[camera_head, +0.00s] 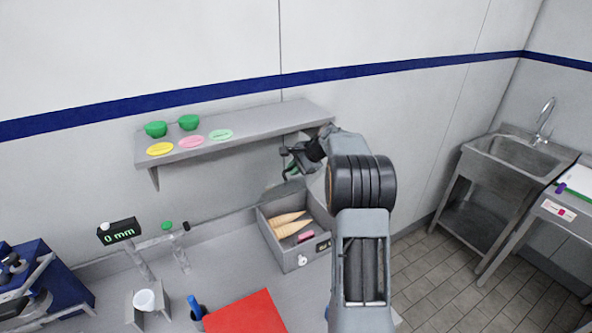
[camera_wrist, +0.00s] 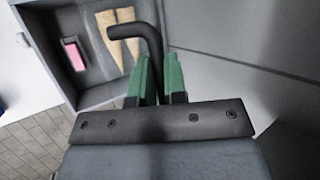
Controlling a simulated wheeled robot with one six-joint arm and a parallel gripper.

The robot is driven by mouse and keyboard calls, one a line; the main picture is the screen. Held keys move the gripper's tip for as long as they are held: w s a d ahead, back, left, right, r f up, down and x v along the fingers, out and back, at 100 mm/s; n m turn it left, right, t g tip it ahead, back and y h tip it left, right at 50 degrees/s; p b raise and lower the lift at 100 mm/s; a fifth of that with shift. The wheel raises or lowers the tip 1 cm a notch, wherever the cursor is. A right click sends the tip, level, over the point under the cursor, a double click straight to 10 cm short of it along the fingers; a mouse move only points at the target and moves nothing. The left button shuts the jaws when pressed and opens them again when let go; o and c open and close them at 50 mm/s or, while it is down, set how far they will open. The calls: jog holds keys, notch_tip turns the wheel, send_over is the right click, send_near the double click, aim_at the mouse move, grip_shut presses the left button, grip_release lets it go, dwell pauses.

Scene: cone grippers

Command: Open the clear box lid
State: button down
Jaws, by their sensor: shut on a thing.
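A grey box (camera_head: 282,257) stands on the bench below the shelf, with its inside in view. It also shows at the upper left of the wrist view (camera_wrist: 42,48). A faint see-through panel, apparently the clear lid (camera_head: 284,190), stands raised at the back of the box; its edges are hard to make out. My gripper (camera_head: 290,166) is above the back of the box, below the shelf. In the wrist view its green fingers (camera_wrist: 158,80) are shut on a black bent handle (camera_wrist: 140,33). The handle's lower end is hidden between the fingers.
Tan cones (camera_head: 288,226) and a pink item (camera_head: 306,236) lie in the box. A wall shelf (camera_head: 260,127) with green bowls and coloured discs is close to my gripper. A red sheet (camera_head: 243,314) and a display stand (camera_head: 119,231) are left of the box.

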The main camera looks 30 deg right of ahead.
jog(key=c, duration=1.5)
grip_release()
jog(key=shift+o, duration=0.2)
jog(key=shift+d, duration=0.1)
jog(key=b+v, duration=0.2)
jog(key=v, duration=1.1)
jog(key=shift+r+b, duration=0.3)
jog(key=shift+b, duration=0.05)
jog(key=shift+s+d, duration=0.1)
jog(key=shift+s, duration=0.05)
